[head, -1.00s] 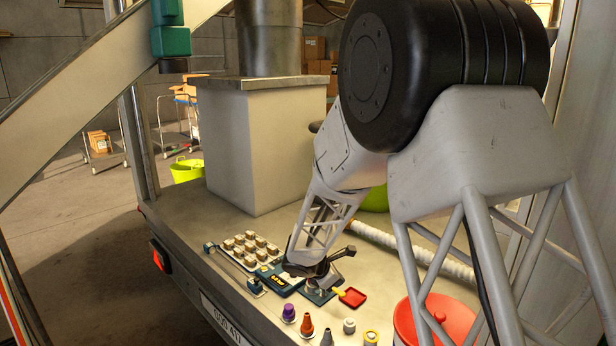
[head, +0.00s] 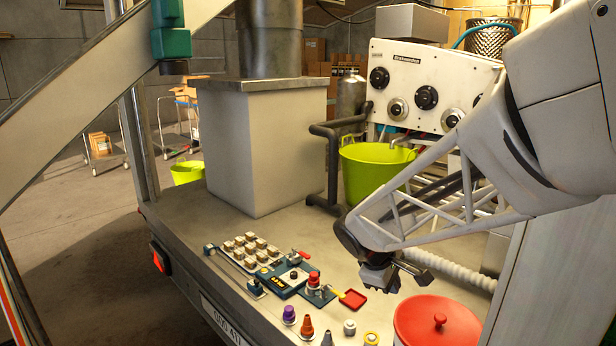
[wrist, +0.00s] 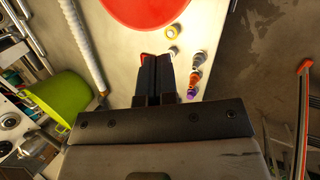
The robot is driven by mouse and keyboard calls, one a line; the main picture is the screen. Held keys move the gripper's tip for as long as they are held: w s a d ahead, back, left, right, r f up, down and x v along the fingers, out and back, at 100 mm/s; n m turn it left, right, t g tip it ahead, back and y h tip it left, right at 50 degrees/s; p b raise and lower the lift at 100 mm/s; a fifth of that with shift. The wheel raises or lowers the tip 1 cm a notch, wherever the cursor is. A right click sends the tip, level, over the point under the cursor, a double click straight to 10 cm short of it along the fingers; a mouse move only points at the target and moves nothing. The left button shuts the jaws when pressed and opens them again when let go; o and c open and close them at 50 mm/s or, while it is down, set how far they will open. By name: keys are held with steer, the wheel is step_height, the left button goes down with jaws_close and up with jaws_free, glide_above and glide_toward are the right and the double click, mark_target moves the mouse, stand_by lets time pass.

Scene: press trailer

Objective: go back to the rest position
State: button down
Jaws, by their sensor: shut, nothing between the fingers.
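My gripper (head: 395,277) hangs above the trailer bed, left of and above the red lidded pot (head: 437,322) in the head view. It is apart from everything on the bed. In the wrist view its two dark fingers (wrist: 157,60) lie side by side, shut and empty, pointing toward the red lid (wrist: 145,8). The small press device (head: 290,278) with a red-topped part stands on the bed to the left of my gripper. A red square tray (head: 353,299) with a yellow handle lies between them.
A grid of small blocks (head: 248,250) sits at the left. Several coloured nozzles (head: 306,326) stand along the front edge. A green tub (head: 366,173), a white dial panel (head: 432,85) and a ribbed hose (head: 452,269) are behind. A large pale box (head: 262,150) stands at the back left.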

steer(key=s+r+m+y, duration=0.2)
steer(key=s+m, duration=0.3)
steer(key=s, duration=0.7)
steer(key=s+r+m+y, duration=0.2)
steer(key=s+m, duration=0.3)
steer(key=s, duration=0.7)
steer(key=shift+d+r+m+t+y, duration=0.3)
steer(key=shift+r+y, duration=0.1)
steer(key=shift+r, duration=0.35)
